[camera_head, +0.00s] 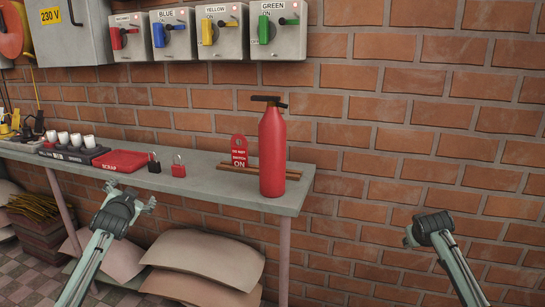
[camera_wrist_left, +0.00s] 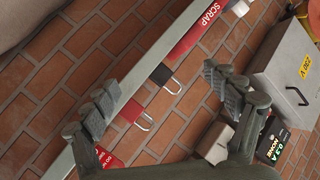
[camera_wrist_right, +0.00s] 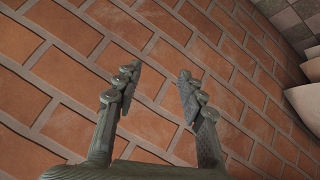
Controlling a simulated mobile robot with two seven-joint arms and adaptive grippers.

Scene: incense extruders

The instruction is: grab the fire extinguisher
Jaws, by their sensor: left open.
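The red fire extinguisher (camera_head: 272,150) with a black handle stands upright near the right end of the shelf. My left gripper (camera_head: 128,198) is open and empty in front of the shelf, well to the left of the extinguisher. In the left wrist view my left gripper (camera_wrist_left: 158,98) has its fingers spread, with the shelf edge and padlocks beyond. My right gripper (camera_head: 424,226) is to the right of the extinguisher, past the shelf end. In the right wrist view my right gripper (camera_wrist_right: 157,92) is open and empty before the brick wall. The extinguisher is in neither wrist view.
The shelf (camera_head: 225,190) also holds a black padlock (camera_head: 153,163), a red padlock (camera_head: 178,168), a red scrap tray (camera_head: 122,161) and a red tag (camera_head: 239,150). Switch boxes (camera_head: 277,32) hang above. Sacks (camera_head: 205,258) lie underneath. Space right of the shelf is clear.

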